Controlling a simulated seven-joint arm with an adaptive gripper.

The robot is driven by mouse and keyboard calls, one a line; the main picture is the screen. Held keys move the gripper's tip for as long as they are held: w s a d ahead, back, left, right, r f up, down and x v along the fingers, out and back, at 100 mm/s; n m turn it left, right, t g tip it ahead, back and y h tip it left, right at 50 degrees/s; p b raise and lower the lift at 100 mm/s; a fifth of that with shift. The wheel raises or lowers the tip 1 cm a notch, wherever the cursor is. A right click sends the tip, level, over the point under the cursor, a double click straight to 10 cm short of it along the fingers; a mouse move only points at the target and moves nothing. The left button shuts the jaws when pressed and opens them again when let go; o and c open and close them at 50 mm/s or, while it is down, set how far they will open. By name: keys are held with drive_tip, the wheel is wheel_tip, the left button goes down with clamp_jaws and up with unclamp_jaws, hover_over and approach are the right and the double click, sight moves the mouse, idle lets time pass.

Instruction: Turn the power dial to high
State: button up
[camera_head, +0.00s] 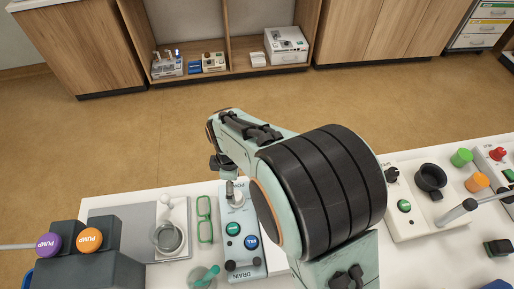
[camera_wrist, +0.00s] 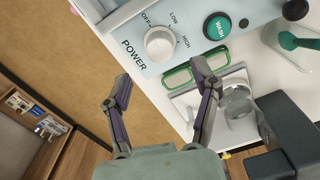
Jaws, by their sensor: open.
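The power dial (camera_wrist: 160,43) is a round white knob on a pale blue panel (camera_wrist: 205,20) in the wrist view. The word POWER is printed beside it, with OFF, LOW and HIGH around its rim. I cannot tell which mark it points to. My gripper (camera_wrist: 161,70) is open, its two dark fingers apart and the dial just beyond the gap between the tips. Nothing is between the fingers. In the head view the dial (camera_head: 237,199) is partly hidden at the panel's far end, under my gripper (camera_head: 229,183).
The panel also carries a green WASH button (camera_wrist: 216,27) and a blue button (camera_head: 251,242). Orange and purple PUMP buttons (camera_head: 90,239) stand further left. My arm hides the area to the right.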

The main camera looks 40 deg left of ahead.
sight(236, 195)
wheel_tip(236, 195, down, 6)
drive_tip(key=shift+d+f, duration=0.1)
clamp_jaws()
